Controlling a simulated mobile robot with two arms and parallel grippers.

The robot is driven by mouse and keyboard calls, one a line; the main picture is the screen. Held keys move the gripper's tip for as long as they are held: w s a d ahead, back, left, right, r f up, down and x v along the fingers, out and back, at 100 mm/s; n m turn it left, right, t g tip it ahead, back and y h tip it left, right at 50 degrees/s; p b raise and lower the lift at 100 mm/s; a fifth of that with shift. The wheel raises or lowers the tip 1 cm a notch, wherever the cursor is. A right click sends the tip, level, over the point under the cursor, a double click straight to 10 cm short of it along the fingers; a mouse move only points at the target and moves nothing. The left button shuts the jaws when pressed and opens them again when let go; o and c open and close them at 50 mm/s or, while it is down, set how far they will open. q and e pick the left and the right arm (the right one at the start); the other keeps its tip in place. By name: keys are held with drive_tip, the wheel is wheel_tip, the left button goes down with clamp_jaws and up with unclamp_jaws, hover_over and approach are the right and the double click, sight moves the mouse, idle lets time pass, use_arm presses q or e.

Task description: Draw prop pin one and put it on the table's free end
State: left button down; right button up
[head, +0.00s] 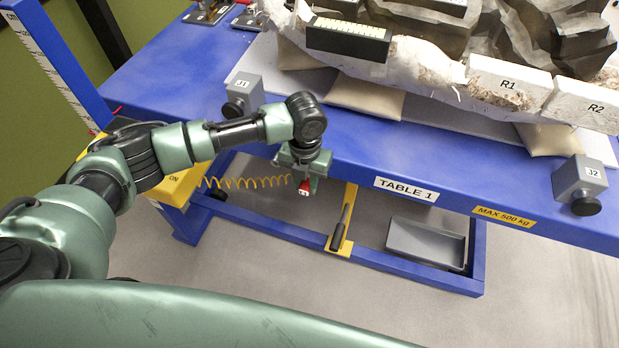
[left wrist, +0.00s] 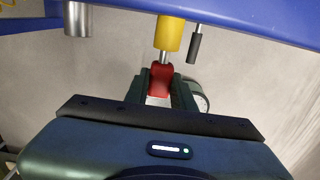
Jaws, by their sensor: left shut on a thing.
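My left gripper (head: 304,184) hangs just below the front edge of the blue table (head: 160,75). It is shut on a small red piece (head: 304,187), which looks like the grip of a prop pin; no number on it is readable. In the left wrist view the red grip (left wrist: 161,79) sits between the fingers (left wrist: 160,88). A short silver shaft (left wrist: 164,57) runs from it towards a yellow cylinder (left wrist: 170,33). I cannot tell how deep the shaft sits there. The table's left end has bare blue surface. My right gripper is out of view.
Jacks J1 (head: 243,95) and J2 (head: 580,182) stand along the table's front edge. Plaster-jacketed blocks (head: 509,82) fill the right part. A yellow coiled cord (head: 245,182) runs from a yellow box beside the gripper. A grey tray (head: 428,243) sits below the table.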

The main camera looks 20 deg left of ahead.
use_arm(q)
drive_tip(key=shift+s+r+p, duration=0.1)
drive_tip(key=shift+s+p, duration=1.05)
drive_tip(key=shift+s+a+p, duration=0.1)
drive_tip(key=shift+s+p, duration=1.35)
drive_tip(key=shift+s, duration=0.4)
